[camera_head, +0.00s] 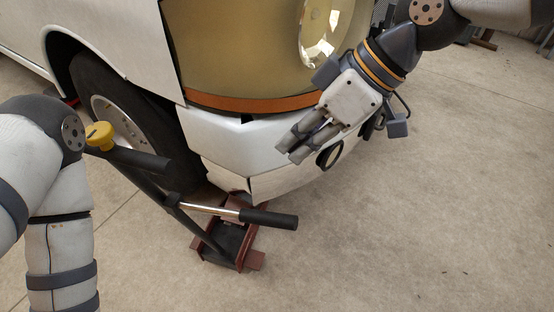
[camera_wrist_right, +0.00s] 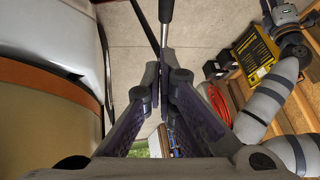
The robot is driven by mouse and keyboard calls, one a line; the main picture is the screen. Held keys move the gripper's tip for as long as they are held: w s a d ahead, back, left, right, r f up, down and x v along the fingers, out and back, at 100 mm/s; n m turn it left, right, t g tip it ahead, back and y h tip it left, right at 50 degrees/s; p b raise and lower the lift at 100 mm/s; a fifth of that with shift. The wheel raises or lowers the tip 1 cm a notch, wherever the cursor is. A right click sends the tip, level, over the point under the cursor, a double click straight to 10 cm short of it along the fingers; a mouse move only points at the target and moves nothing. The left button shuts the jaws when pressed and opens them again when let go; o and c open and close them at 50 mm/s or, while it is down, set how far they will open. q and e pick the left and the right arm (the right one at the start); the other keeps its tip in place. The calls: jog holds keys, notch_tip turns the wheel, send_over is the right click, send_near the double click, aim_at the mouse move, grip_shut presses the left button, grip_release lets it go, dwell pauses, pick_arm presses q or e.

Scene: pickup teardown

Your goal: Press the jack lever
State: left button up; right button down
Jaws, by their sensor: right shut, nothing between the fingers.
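The jack (camera_head: 235,243) has a dark red base and stands on the floor beneath the white bumper corner. Its lever (camera_head: 268,218) has a chrome rod and a black grip, and reaches out to the right above the base. My right gripper (camera_head: 288,149) is shut and empty in front of the bumper, above and apart from the lever. In the right wrist view the gripper's fingers (camera_wrist_right: 165,62) are close together, and a black grip on a thin metal rod (camera_wrist_right: 166,10) shows beyond their tips. My left arm comes in from the left; its gripper is not visible in the head view.
The white vehicle (camera_head: 232,145) fills the upper left, with a wheel (camera_head: 115,118) behind the jack. Another black handle (camera_head: 145,161) and a yellow knob (camera_head: 99,135) are near my left arm. Yellow tool case (camera_wrist_right: 256,52) is in the wrist view.

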jog(key=b, duration=0.1)
send_over(252, 210)
jog(key=d, duration=0.2)
notch_tip(252, 210, down, 9)
pick_arm(q)
jog(key=shift+s+f+g, duration=0.3)
jog(key=shift+s+f, duration=0.3)
jog(key=shift+s, duration=0.1)
pick_arm(e)
jog(key=shift+s+d+f, duration=0.1)
jog(key=shift+d+f, duration=0.1)
jog(key=shift+f, duration=0.55)
jog(key=shift+s+d+f, duration=0.1)
jog(key=shift+d+f, duration=0.1)
jog(key=shift+f, duration=0.55)
